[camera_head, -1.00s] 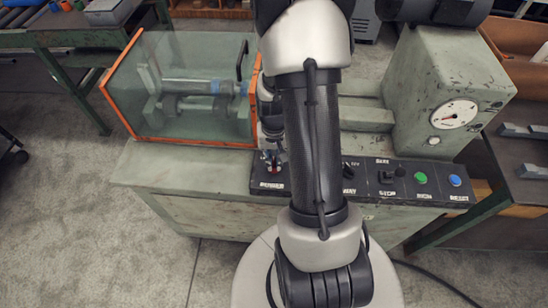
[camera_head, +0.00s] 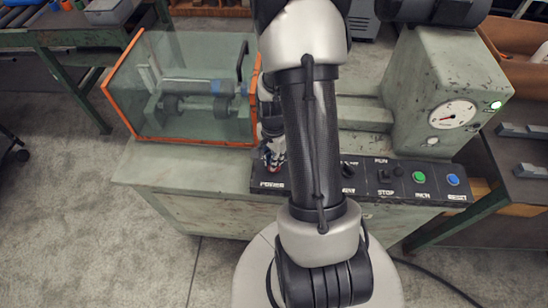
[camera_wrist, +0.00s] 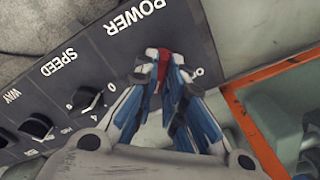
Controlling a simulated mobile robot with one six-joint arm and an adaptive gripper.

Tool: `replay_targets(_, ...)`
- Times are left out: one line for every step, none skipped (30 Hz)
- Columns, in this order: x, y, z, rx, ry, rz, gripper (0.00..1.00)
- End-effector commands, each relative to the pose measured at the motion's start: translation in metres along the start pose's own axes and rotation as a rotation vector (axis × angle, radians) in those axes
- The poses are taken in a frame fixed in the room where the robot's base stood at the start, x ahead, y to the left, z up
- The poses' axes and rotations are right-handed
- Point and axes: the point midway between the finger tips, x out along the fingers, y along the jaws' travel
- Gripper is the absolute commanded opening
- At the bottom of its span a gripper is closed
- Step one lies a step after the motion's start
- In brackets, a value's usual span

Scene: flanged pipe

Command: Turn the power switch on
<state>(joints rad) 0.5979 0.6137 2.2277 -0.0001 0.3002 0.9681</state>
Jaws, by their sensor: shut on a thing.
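The power switch (camera_wrist: 161,56) is a red knob under the POWER lettering in the wrist view. My gripper (camera_wrist: 158,72) is shut on it, with one blue-and-white finger on each side of the knob. The fingers hide most of the knob and part of the ON/OFF marking. In the head view my gripper (camera_head: 273,157) is at the left end of the black control panel (camera_head: 361,185), above the POWER label, and my arm hides part of the panel. A small lamp (camera_head: 496,104) beside the gauge glows bright.
The speed knob (camera_wrist: 85,97) and another black knob (camera_wrist: 37,126) sit beside the power switch. Green (camera_head: 419,177) and blue (camera_head: 453,180) buttons are at the panel's right end. An orange-framed clear guard (camera_head: 190,88) stands close to the gripper's left in the head view.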

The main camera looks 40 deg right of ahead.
Motion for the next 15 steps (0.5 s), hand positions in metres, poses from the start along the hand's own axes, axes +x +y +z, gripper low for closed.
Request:
replay_targets(-0.0002, 0.0, 0.0, 0.021, 0.0, 0.0, 0.0)
replay_targets(-0.0001, 0.0, 0.0, 0.032, 0.0, 0.0, 0.0)
replay_targets(-0.0001, 0.0, 0.0, 0.046, 0.0, 0.0, 0.0)
replay_targets(-0.0001, 0.0001, 0.0001, 0.055, 0.0, 0.0, 0.0)
replay_targets(-0.0001, 0.0, 0.0001, 0.063, 0.0, 0.0, 0.0)
replay_targets(0.0, 0.0001, 0.0001, 0.073, 0.0, 0.0, 0.0)
replay_targets(0.0, 0.0, 0.0001, 0.079, 0.0, 0.0, 0.0)
replay_targets(0.0, 0.0001, 0.0001, 0.084, 0.0, 0.0, 0.0)
replay_targets(0.0, 0.0001, 0.0001, 0.089, 0.0, 0.0, 0.0)
replay_targets(0.0, 0.0001, 0.0001, 0.092, 0.0, 0.0, 0.0)
replay_targets(0.0, 0.0, 0.0001, 0.095, 0.0, 0.0, 0.0)
replay_targets(0.0001, 0.0001, 0.0001, 0.098, 0.0, 0.0, 0.0)
replay_targets(0.0001, 0.0, 0.0, 0.1, 0.0, 0.0, 0.0)
replay_targets(0.0001, 0.0001, 0.0001, 0.101, 0.0, 0.0, 0.0)
replay_targets(0.0001, 0.0, 0.0001, 0.102, 0.0, 0.0, 0.0)
